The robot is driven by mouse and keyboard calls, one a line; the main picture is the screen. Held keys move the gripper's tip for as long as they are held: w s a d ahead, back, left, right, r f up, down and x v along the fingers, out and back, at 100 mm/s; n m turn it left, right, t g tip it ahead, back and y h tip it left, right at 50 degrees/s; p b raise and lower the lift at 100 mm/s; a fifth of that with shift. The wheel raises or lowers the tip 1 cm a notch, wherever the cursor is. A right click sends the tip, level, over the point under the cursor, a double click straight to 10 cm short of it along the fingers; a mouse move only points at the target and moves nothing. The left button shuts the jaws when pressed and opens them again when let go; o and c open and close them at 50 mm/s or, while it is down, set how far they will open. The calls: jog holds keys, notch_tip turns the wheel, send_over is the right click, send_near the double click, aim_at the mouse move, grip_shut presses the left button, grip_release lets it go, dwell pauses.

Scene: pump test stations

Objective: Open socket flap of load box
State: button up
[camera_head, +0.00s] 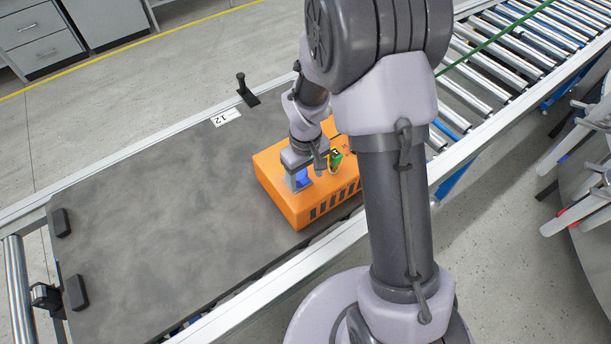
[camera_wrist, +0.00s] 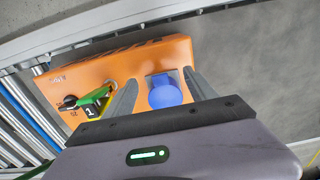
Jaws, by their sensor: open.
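The load box (camera_head: 270,173) is an orange case with dark vent slots along its side. It sits on the dark pallet under my arm, and its top also shows in the wrist view (camera_wrist: 145,60). The blue round socket flap (camera_wrist: 165,93) lies on a grey-blue mount on the box top. It is partly hidden by my gripper in the head view (camera_head: 302,179). The flap looks closed over the socket, but its exact angle is hard to tell. My gripper (camera_wrist: 158,85) is open, with one finger on each side of the flap. I see no clear contact.
A green part (camera_wrist: 92,103) and a black knob (camera_wrist: 68,102) sit on the box beside one finger. A black post (camera_head: 245,92) stands at the edge of the dark pallet (camera_head: 150,220). A roller conveyor (camera_head: 500,65) runs behind. The left of the pallet is mostly clear.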

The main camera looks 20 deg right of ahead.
grip_shut()
jog(key=shift+r, duration=0.1)
